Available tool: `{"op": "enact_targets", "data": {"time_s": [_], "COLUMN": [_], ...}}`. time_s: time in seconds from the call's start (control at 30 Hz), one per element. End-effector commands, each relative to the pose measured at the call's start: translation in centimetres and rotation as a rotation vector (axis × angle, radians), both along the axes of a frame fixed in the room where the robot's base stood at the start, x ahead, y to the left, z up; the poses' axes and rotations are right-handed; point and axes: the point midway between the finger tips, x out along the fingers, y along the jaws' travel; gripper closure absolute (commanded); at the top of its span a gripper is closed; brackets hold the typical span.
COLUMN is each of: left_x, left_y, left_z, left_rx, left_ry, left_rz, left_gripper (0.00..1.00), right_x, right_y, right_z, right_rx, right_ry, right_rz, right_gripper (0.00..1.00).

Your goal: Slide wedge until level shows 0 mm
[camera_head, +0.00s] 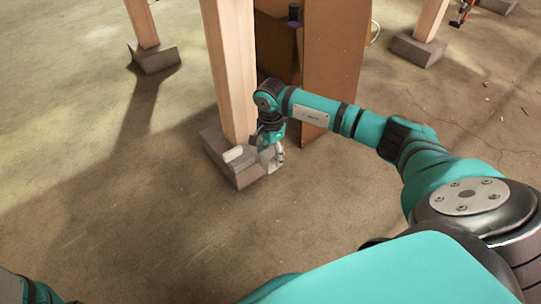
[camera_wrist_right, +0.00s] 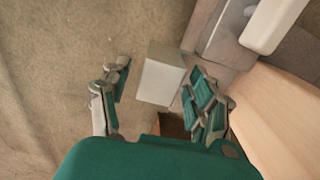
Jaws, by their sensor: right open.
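A pale grey block (camera_wrist_right: 160,75), which may be the wedge, shows between the spread fingers of my right gripper (camera_wrist_right: 158,68) in the right wrist view. It is closer to the right finger; I cannot tell whether they touch. In the head view the block (camera_head: 267,159) is beside the footing, partly behind my right gripper (camera_head: 273,152). A white rounded object (camera_head: 233,154) lies on the footing by the post and also shows in the wrist view (camera_wrist_right: 270,25); I cannot tell whether it is the level. No reading is legible. My left gripper is out of view.
A wooden post (camera_head: 231,75) stands on a grey concrete footing (camera_head: 213,146). Brown panels (camera_head: 332,65) stand behind my right arm. More posts on footings stand back left (camera_head: 153,58) and back right (camera_head: 418,50). The concrete floor (camera_head: 110,210) in front is clear.

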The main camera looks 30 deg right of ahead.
Motion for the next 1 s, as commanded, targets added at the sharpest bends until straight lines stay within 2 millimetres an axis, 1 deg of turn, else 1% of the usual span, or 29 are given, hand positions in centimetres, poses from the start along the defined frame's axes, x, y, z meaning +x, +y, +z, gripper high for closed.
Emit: {"op": "enact_targets", "data": {"time_s": [0.27,0.37,0.73,0.77,1.0], "left_x": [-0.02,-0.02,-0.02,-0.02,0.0], "left_y": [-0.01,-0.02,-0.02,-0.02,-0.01], "left_z": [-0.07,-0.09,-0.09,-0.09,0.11], "left_rx": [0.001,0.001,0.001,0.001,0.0], "left_ry": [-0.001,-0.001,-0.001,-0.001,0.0], "left_rz": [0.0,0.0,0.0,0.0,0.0], "left_gripper": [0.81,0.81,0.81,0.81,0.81], "right_x": [0.01,0.01,0.02,0.02,0.04], "right_y": [0.01,0.01,0.02,0.02,0.02], "right_z": [-0.14,-0.13,-0.12,-0.12,0.0], "right_rx": [0.0,0.0,0.0,0.0,0.0], "right_ry": [0.0,0.0,0.0,0.0,-0.001], "right_rz": [0.0,0.0,0.0,0.0,0.001], "right_gripper": [0.38,0.49,0.97,1.0,1.0]}}
